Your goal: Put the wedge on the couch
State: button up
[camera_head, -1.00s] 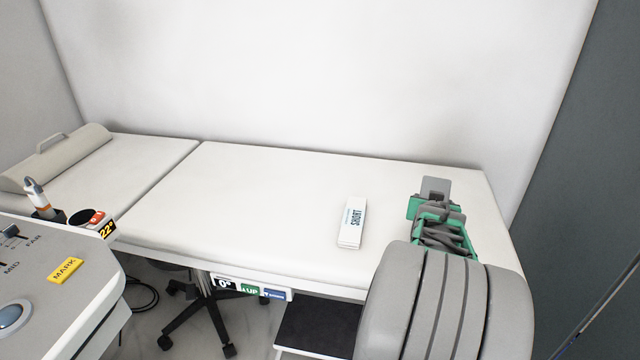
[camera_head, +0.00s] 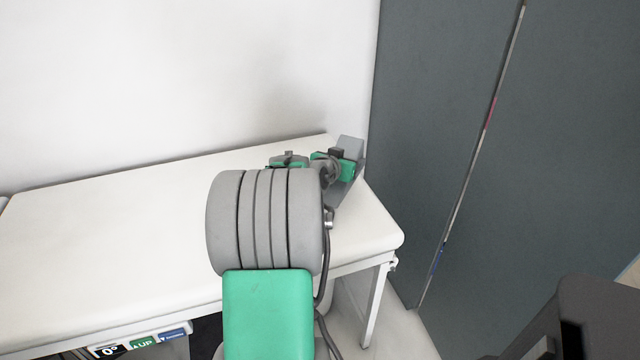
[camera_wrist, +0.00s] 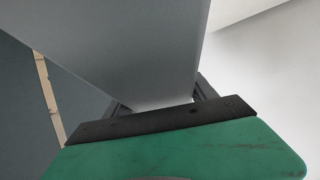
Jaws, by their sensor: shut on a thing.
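The white couch (camera_head: 110,220) runs across the head view, its right end near a dark grey panel. My gripper (camera_head: 338,157) is over the far right end of the couch and is shut on a plain grey piece, which I take to be the wedge (camera_head: 351,144). In the wrist view the wedge (camera_wrist: 130,45) fills the upper middle, tapering down between the dark finger pads. My arm hides part of the couch top. I cannot tell whether the wedge touches the couch.
The dark grey panel (camera_head: 440,120) stands just right of the couch end, with a thin metal strip along it. The white wall (camera_head: 180,70) is behind. The couch's left part is clear.

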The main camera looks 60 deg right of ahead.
jog(key=w+f, duration=0.2)
jog(key=f, duration=0.1)
jog(key=w+a+f, duration=0.1)
jog(key=w+f, duration=0.1)
jog(key=shift+w+f+b, duration=0.1)
jog(key=shift+f+b, duration=0.15)
jog(key=shift+b, duration=0.05)
jog(key=shift+w+f+b, duration=0.15)
jog(key=shift+f+b, duration=0.2)
jog(key=shift+f, duration=1.4)
jog(key=o, duration=1.5)
jog(key=shift+c, duration=0.2)
jog(key=shift+r, duration=0.15)
